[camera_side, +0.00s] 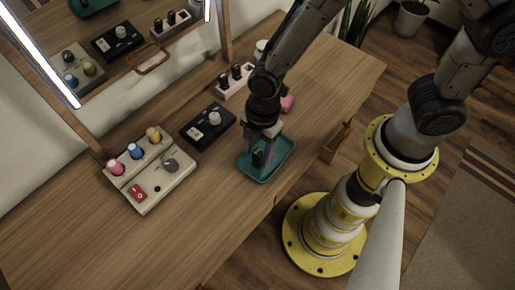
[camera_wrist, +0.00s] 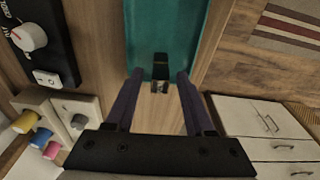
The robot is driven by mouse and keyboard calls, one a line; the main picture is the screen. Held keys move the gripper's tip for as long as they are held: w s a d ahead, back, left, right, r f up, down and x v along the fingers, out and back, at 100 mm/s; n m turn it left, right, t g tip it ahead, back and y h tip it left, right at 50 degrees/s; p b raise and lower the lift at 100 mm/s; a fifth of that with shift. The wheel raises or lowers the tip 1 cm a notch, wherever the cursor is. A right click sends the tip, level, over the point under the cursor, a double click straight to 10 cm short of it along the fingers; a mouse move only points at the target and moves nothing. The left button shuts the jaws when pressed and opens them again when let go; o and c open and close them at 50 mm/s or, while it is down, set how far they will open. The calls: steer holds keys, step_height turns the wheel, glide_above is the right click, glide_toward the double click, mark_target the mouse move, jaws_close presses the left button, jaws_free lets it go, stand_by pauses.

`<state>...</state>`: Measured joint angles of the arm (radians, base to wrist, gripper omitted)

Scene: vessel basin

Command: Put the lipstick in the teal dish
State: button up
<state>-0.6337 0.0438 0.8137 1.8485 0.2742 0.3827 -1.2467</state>
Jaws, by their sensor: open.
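The teal dish (camera_side: 284,153) lies on the wooden table near its front edge; it also fills the top middle of the wrist view (camera_wrist: 165,22). A small black lipstick-like piece (camera_side: 258,158) shows in the dish under my gripper. In the wrist view this piece (camera_wrist: 160,66) is dark with a paler end, seen against the dish between my fingers. My gripper (camera_side: 261,150) is open, its fingers pointing down over the dish, one on each side of the piece with gaps between. I cannot tell whether the piece stands upright or leans.
A black box with a white knob (camera_side: 208,125) stands left of the dish. A beige panel with coloured knobs (camera_side: 150,185) lies further left. A pink rack (camera_side: 234,83) with dark lipsticks stands behind, near a pink item (camera_side: 287,103). The table's front left is clear.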

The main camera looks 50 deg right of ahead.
steer(key=shift+r, duration=0.1)
steer(key=d+r+m+t, duration=0.1)
steer(key=d+r+m, duration=0.35)
steer(key=r, duration=1.25)
steer(key=s+d+r+m+t, duration=0.1)
steer(key=s+d+r+m, duration=0.2)
steer(key=d+m, duration=0.1)
steer(key=s+d+r+m+t+h, duration=0.1)
steer(key=s+d+r+m+t, duration=0.1)
steer(key=d+m, duration=0.3)
steer(key=s+d+r+m+t, duration=0.1)
steer(key=s+d+r+m, duration=0.2)
steer(key=d+m, duration=0.2)
steer(key=d, duration=0.2)
steer(key=shift+s+d+r+t, duration=0.3)
steer(key=shift+s+d, duration=0.1)
